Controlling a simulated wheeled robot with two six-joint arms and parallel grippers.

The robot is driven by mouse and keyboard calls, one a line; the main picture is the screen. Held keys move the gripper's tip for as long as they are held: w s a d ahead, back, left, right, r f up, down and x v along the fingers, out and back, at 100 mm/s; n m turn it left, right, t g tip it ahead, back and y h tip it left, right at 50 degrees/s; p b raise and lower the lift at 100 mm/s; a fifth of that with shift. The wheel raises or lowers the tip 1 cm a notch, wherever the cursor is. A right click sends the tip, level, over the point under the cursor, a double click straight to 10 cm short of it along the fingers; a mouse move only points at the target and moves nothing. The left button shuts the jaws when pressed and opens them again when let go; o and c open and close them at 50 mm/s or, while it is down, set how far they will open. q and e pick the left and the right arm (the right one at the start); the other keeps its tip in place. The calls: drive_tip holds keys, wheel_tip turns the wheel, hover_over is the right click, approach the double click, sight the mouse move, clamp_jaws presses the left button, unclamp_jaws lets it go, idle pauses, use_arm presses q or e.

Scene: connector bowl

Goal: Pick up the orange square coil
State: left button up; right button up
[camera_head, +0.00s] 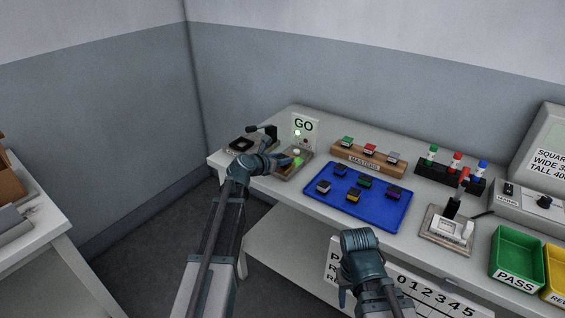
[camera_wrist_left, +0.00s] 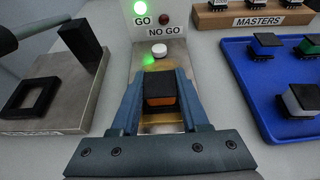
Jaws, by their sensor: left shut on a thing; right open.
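The orange square coil (camera_wrist_left: 161,98), with a dark top and an orange face, sits between the fingers of my left gripper (camera_wrist_left: 160,100) in the left wrist view. My left gripper is shut on it, over the metal plate of the GO / NO GO gauge (camera_wrist_left: 148,58). Whether the coil touches the plate is unclear. In the head view my left gripper (camera_head: 284,160) reaches to this gauge at the table's left end, and the coil cannot be made out there. My right gripper (camera_head: 360,252) is open, in front of the table edge, away from the parts.
The gauge's GO lamp (camera_wrist_left: 141,7) glows green; the NO GO lamp (camera_wrist_left: 166,19) is dark. A black square frame on a metal block (camera_wrist_left: 55,95) stands left. A blue tray (camera_head: 387,212) with several coils lies right, below the MASTERS rack (camera_head: 362,160). A green PASS bin (camera_head: 516,254) is far right.

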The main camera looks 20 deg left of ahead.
sight(282, 157)
use_arm(q)
clamp_jaws()
drive_tip(key=shift+r+p, duration=0.75)
wheel_tip(282, 157, up, 3)
drive_tip(key=p, duration=0.3)
drive_tip(key=s, duration=0.2)
drive_tip(key=shift+s+d+f+b, duration=0.35)
drive_tip(key=shift+s+d, duration=0.05)
drive_tip(key=s+d+r+p, duration=0.1)
drive_tip(key=s+d, duration=0.2)
drive_tip(key=s, duration=0.9)
drive_tip(key=shift+s+d+r, duration=0.15)
drive_tip(key=shift+s+d, duration=0.1)
drive_tip(key=shift+s, duration=0.1)
